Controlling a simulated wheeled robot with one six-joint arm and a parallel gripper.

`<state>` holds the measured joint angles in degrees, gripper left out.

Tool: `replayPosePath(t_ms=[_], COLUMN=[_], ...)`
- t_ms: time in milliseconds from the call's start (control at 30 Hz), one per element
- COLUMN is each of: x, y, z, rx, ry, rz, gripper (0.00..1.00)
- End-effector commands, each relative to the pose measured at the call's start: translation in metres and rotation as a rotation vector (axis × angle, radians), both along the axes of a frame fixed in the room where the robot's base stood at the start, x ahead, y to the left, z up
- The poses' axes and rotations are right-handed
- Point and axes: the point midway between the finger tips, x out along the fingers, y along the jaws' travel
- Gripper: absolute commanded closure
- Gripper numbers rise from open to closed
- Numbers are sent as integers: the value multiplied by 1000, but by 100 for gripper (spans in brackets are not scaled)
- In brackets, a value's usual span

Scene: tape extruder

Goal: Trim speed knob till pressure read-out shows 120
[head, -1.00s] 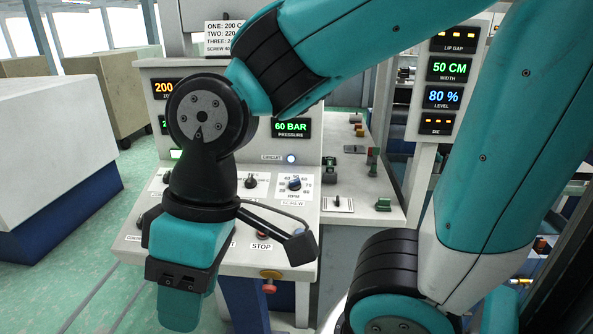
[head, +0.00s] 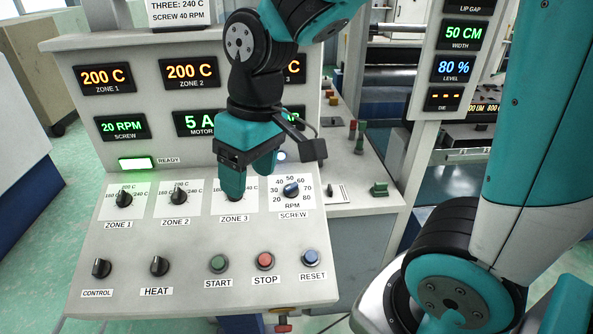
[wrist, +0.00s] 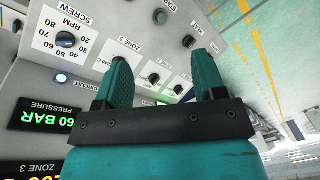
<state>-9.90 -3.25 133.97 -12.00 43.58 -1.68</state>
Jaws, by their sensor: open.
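The screw speed knob (head: 291,188) is a dark knob with a blue face on an RPM dial marked 20 to 80, right of the Zone 3 knob. It also shows in the wrist view (wrist: 66,40); its exact setting is unclear. The pressure read-out (wrist: 45,117) shows 60 BAR in green, upside down; my arm hides it in the head view. The screw read-out (head: 119,127) shows 20 RPM. My gripper (head: 249,186) is open and empty, in front of the Zone 3 dial and left of the speed knob. Its fingers (wrist: 158,60) are apart.
Zone 1 (head: 124,198) and Zone 2 (head: 178,196) knobs sit further left. Below are the control knob (head: 102,267), heat knob (head: 159,265), and start (head: 218,264), stop (head: 265,260) and reset (head: 311,257) buttons. The ready lamp (head: 137,163) glows green.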

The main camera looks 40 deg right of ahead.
Motion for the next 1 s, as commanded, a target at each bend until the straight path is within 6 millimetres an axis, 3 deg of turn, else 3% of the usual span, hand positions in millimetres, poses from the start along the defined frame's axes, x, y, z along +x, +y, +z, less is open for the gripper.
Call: replayPosePath(t_ms=[33,100,200,300,400,567,1000], x=[29,63,97,116,124,125,122], y=[-21,-53,-94,-123,-137,-143,-158], z=[6,4,-2,-7,-13,-30,-125], rx=[-54,-130,-221,-283,-315,-323,-321], ry=[15,29,51,67,75,80,82], rz=[-82,-191,-322,-409,-452,-461,-457], gripper=[36,36,36,36,36,36,36])
